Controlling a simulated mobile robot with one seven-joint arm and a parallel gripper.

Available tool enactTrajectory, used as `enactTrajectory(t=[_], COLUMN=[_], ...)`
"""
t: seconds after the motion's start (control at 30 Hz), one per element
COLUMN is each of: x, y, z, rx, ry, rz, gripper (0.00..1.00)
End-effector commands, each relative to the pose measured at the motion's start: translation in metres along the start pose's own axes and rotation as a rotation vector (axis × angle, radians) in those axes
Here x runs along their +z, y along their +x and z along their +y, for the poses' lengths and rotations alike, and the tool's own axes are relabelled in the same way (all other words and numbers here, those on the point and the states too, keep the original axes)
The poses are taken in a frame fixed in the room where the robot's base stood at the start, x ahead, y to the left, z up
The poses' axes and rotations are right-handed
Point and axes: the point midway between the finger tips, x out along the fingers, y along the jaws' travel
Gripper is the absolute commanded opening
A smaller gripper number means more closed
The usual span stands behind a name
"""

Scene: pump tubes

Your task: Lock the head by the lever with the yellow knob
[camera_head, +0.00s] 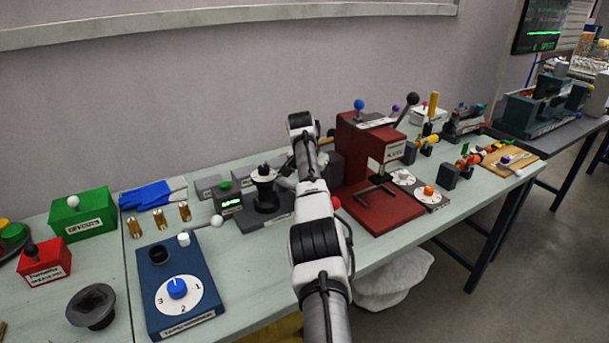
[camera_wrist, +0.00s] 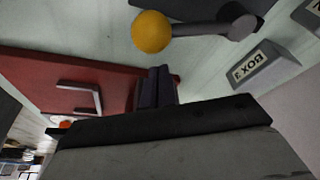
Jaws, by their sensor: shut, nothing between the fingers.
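The yellow knob (camera_wrist: 151,32) sits on the end of a grey lever (camera_wrist: 200,29), near the top of the wrist view. The lever runs right from the knob to a dark round pivot (camera_wrist: 240,25). My gripper (camera_wrist: 157,72) is shut and empty. In the wrist picture its fingertips are just below the yellow knob, with a gap between them; the exact distance is unclear. The head that the lever belongs to cannot be made out for sure. In the head view my arm covers the knob and gripper.
A red press (camera_head: 364,150) with its red base (camera_head: 385,215) stands right of my arm. A dark device (camera_head: 265,185) stands to its left. A grey box labelled BOX 3 (camera_wrist: 260,66) is near the lever. A blue selector box (camera_head: 170,262) is at front left.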

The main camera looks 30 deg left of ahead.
Motion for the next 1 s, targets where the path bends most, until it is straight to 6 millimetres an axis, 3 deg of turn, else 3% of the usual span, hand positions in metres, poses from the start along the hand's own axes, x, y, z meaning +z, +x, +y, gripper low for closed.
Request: enactTrajectory(t=[0.07,0.3,0.5,1.0], x=[-0.003,-0.003,-0.003,-0.003], y=[-0.005,-0.061,-0.090,-0.099], z=[0.003,0.002,0.002,0.002], rx=[-0.004,-0.004,-0.002,-0.001], ry=[0.000,0.001,0.001,0.001], rz=[0.006,0.006,0.004,0.004], gripper=[0.00,0.00,0.00,0.00])
